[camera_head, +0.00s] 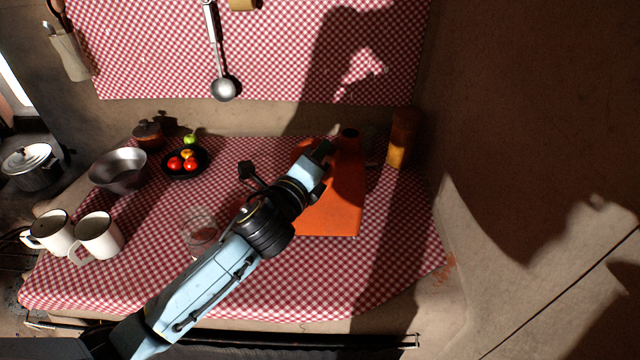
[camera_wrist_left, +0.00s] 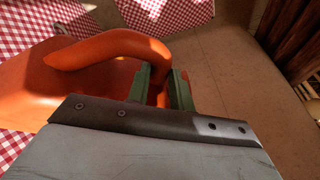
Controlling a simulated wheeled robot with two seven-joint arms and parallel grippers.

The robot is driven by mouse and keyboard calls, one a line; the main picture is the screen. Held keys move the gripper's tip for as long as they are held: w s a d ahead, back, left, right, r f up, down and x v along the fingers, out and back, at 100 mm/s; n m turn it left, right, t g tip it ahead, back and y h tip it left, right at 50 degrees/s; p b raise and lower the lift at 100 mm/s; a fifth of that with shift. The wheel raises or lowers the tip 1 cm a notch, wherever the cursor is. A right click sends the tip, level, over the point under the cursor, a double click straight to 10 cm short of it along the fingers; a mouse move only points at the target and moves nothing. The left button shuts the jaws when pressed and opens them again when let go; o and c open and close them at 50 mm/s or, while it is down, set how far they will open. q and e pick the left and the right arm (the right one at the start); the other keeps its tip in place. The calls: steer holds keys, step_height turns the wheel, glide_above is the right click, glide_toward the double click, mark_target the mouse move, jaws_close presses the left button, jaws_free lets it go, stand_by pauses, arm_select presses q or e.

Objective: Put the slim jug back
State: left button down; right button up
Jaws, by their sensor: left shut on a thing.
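The slim jug (camera_head: 342,205) is orange and shows near the right part of the checked cloth. Its dark top is at the far side, and my left arm partly covers it. In the left wrist view the jug (camera_wrist_left: 30,85) fills the left side, with its looped handle (camera_wrist_left: 110,45) reaching to my fingers. My left gripper (camera_head: 320,150) is shut on the handle; its green fingers (camera_wrist_left: 162,88) show on either side of it in the wrist view. Whether the jug's base touches the cloth I cannot tell. My right gripper is not in view.
A brown and yellow container (camera_head: 397,150) stands right of the jug. A glass jar (camera_head: 199,232) is beside my arm. White mugs (camera_head: 99,238), a metal bowl (camera_head: 118,172) and a dark plate (camera_head: 201,172) with tomatoes stand left. A ladle (camera_head: 222,89) hangs on the back wall.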

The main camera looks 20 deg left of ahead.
arm_select(q)
steer(key=shift+w+f+b, duration=0.1)
steer(key=shift+f+b, duration=0.55)
steer(key=shift+f, duration=1.6)
steer(key=c, duration=1.6)
jaws_free()
steer(key=shift+f, duration=0.35)
steer(key=shift+c, duration=0.2)
steer(key=o, duration=0.4)
steer(key=shift+r, duration=0.1)
steer(key=shift+r, duration=0.15)
steer(key=s+a, duration=0.1)
steer(key=s, duration=1.1)
steer(key=shift+a, duration=0.2)
